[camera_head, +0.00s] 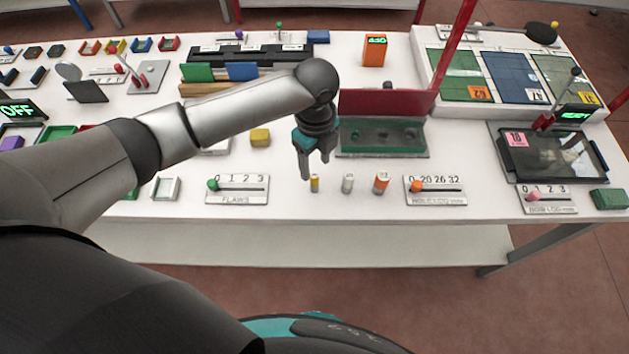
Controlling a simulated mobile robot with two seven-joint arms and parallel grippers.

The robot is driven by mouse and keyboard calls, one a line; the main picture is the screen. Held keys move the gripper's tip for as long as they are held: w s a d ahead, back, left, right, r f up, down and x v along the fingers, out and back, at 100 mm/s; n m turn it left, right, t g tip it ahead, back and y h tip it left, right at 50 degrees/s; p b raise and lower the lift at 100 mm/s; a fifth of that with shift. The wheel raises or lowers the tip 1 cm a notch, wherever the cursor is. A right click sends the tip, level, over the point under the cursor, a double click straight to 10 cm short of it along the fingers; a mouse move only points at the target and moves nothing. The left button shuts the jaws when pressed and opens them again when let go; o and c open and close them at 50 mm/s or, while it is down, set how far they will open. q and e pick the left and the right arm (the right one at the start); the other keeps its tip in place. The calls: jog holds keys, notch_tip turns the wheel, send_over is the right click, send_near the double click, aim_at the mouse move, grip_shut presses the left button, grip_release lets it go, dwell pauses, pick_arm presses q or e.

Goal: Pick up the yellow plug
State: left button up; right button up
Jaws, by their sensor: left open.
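The yellow plug (314,184) stands upright near the front edge of the white table, left of a white plug (348,183) and an orange-and-white plug (381,183). My left gripper (315,169) points down with its fingers apart, empty, over the yellow plug's place in the picture. One fingertip shows just left of the plug's top, the other a little higher and to the right. I cannot tell how much height or depth separates them from the plug. My right gripper is not in view.
A FLAWS slider panel (238,190) lies left of the plugs and a hole-log slider panel (435,190) right of them. Behind the gripper stands a fixture with a red upright panel (385,103).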

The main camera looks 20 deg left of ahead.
aim_at(314, 175)
pick_arm(q)
jog(key=f, duration=0.5)
jog(key=shift+s+f, duration=0.2)
jog(key=shift+f, duration=0.1)
grip_shut()
jog(key=shift+r, duration=0.1)
